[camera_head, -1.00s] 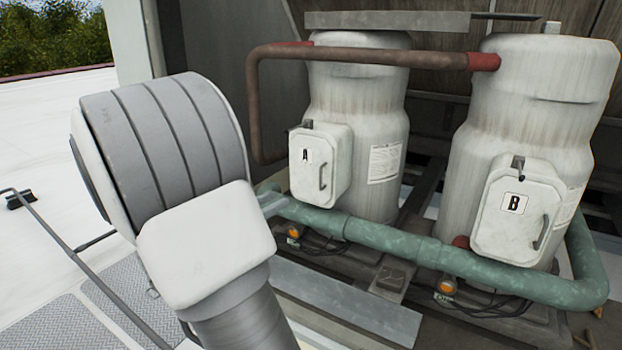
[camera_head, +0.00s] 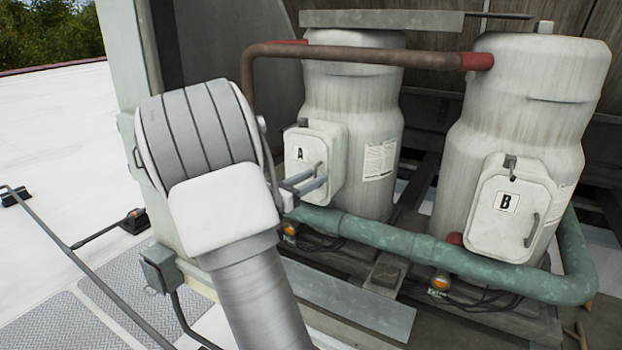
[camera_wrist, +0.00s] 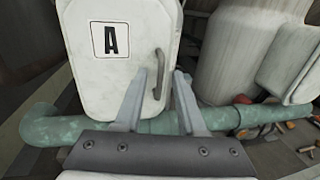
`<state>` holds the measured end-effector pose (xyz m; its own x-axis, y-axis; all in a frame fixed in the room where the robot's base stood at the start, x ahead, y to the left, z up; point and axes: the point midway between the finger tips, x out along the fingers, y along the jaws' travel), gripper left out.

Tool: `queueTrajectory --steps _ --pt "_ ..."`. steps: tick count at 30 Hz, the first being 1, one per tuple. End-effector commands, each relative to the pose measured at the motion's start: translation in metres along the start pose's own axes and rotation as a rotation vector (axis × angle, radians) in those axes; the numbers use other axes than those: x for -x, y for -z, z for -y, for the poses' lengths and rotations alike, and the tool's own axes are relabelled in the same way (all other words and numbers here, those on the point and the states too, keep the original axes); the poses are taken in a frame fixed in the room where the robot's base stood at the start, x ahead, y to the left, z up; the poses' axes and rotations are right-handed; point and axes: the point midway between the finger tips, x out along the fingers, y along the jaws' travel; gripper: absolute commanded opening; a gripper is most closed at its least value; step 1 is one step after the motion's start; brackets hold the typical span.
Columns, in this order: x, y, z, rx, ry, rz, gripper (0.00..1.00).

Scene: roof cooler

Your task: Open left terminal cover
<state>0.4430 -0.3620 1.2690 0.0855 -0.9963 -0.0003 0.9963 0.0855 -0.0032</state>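The left terminal cover (camera_head: 299,155), a white box lid marked A, is closed on the left white cylinder. Its handle shows in the wrist view (camera_wrist: 158,75) as a dark vertical bar on the lid's right side. My gripper (camera_head: 322,176) is in front of the cover at handle height. In the wrist view my gripper (camera_wrist: 166,76) has its two grey fingers apart, one on each side of the lower handle in the picture. No grip on the handle shows, and I cannot tell whether a finger touches it.
The right cover (camera_head: 508,210), marked B, is closed on the right cylinder. A green pipe (camera_head: 400,243) runs across below both covers. A brown pipe (camera_head: 350,55) passes above.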

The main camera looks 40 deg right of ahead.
Motion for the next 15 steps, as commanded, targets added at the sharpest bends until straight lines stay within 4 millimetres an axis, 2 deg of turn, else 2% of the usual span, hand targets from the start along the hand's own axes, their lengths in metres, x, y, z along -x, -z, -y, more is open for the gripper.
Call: queueTrajectory --steps 3,9,15 --pt "0.0002 0.0001 0.0 0.0 0.0 0.0 0.37" --pt "0.0004 0.0001 0.0 0.0 0.0 0.0 0.01" --pt "0.0005 0.0001 0.0 0.0 0.0 0.0 0.0"
